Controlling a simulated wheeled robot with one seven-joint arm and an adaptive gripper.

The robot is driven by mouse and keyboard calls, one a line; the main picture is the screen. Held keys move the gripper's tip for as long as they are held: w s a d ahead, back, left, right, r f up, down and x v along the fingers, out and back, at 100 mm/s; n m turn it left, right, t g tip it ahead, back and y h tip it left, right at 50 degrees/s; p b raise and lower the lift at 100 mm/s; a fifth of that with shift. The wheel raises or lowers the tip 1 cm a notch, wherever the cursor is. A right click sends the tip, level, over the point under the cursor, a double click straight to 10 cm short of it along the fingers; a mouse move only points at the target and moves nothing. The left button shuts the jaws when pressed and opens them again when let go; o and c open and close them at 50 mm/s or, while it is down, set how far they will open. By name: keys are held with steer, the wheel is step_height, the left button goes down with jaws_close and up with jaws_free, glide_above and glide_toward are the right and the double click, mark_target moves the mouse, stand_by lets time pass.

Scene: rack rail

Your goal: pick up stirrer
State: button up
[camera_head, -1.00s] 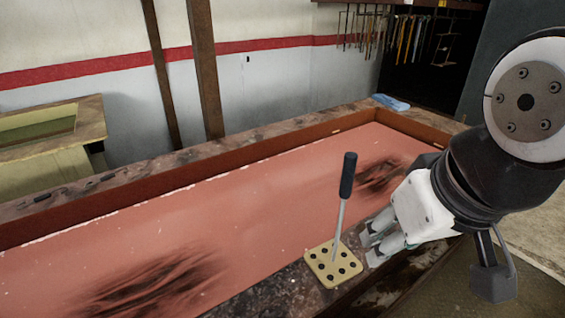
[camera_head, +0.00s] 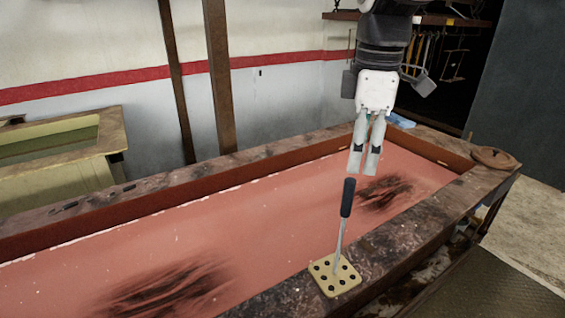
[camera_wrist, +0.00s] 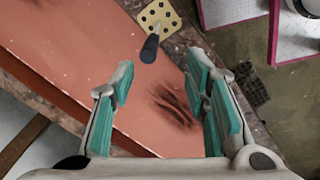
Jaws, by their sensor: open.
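The stirrer (camera_head: 346,205) has a dark handle and a thin grey shaft. It stands nearly upright in a yellow block with several dark holes (camera_head: 334,275) on the rim of the red-lined trough. My gripper (camera_head: 365,172) points down, just above the handle in the head view. In the wrist view my gripper (camera_wrist: 165,105) has its teal-padded fingers spread with nothing between them. There the stirrer handle (camera_wrist: 150,48) lies beyond the fingertips, towards the top, with the block (camera_wrist: 158,17) behind it.
The long trough (camera_head: 150,195) has a raised rim around a red bed with dark smudges. A brown round object (camera_head: 494,158) sits on its far right corner, and a blue item (camera_head: 401,121) on the back rim. The rim around the block is clear.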

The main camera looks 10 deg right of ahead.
mark_target(346, 210)
steer(key=shift+w+r+n+g, duration=0.15)
steer(key=shift+w+n+g, duration=0.15)
steer(key=shift+w+n, duration=0.6)
steer(key=shift+f, duration=0.2)
step_height(346, 210, down, 14)
steer(key=shift+w+a+r+p, duration=0.15)
steer(key=shift+r+p, duration=0.1)
steer(key=shift+p, duration=0.75)
steer(key=shift+c, duration=0.2)
jaws_close()
